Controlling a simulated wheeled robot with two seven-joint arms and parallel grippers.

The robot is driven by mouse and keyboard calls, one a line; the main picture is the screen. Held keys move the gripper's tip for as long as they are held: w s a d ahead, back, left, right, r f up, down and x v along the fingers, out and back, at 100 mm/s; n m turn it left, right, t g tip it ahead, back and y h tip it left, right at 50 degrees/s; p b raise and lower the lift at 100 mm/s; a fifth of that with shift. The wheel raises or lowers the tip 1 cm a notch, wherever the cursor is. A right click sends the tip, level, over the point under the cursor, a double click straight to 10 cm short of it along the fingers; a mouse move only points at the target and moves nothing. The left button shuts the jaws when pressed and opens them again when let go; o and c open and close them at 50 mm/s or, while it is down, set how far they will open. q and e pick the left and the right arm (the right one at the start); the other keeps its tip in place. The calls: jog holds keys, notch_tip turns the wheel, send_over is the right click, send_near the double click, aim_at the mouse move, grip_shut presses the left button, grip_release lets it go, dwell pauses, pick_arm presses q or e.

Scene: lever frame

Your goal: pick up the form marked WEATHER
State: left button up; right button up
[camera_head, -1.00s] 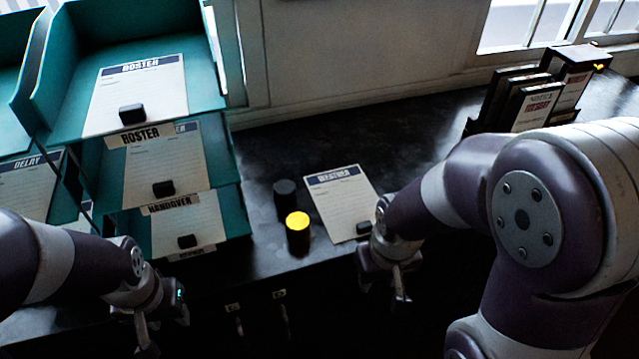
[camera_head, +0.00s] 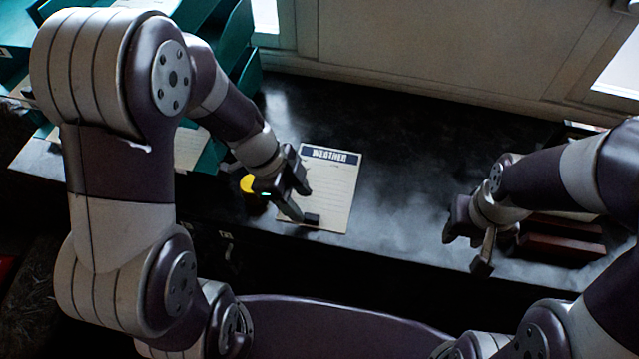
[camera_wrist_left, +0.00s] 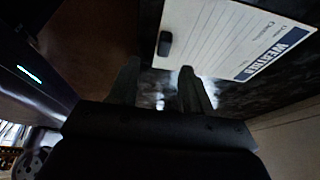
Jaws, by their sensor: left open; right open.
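The form marked WEATHER (camera_head: 333,185) lies flat on the dark counter in the head view. It is a cream sheet with a dark blue heading band and a small black block (camera_head: 312,220) at its near edge. My left gripper (camera_head: 300,203) is open and empty, over or beside the sheet's left side; I cannot tell its height. In the left wrist view the form (camera_wrist_left: 228,35) is beyond the two open fingers (camera_wrist_left: 160,85), with the black block (camera_wrist_left: 165,44) near its edge. My right gripper (camera_head: 468,245) is open and empty, right of the form.
A yellow-topped cylinder (camera_head: 248,185) stands close left of my left gripper, partly hidden. Teal trays (camera_head: 235,50) are at the left, behind my left arm. Dark reddish-brown blocks (camera_head: 565,240) lie beside my right gripper. The counter (camera_head: 420,140) right of the form is clear.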

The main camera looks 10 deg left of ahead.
aim_at(312, 217)
pick_arm(q)
jog(key=x, duration=0.3)
jog(key=p+x, duration=0.1)
jog(key=x, duration=0.1)
jog(key=shift+w+d+f, duration=0.1)
jog(key=shift+w+f, duration=0.2)
jog(key=shift+w, duration=0.05)
jog(key=shift+d+f, duration=0.25)
jog(key=shift+f, duration=0.05)
jog(key=shift+s+a, duration=0.1)
jog(key=shift+a, duration=0.3)
jog(key=shift+c, duration=1.2)
jog(key=c, duration=0.5)
jog(key=shift+d, duration=0.25)
grip_shut()
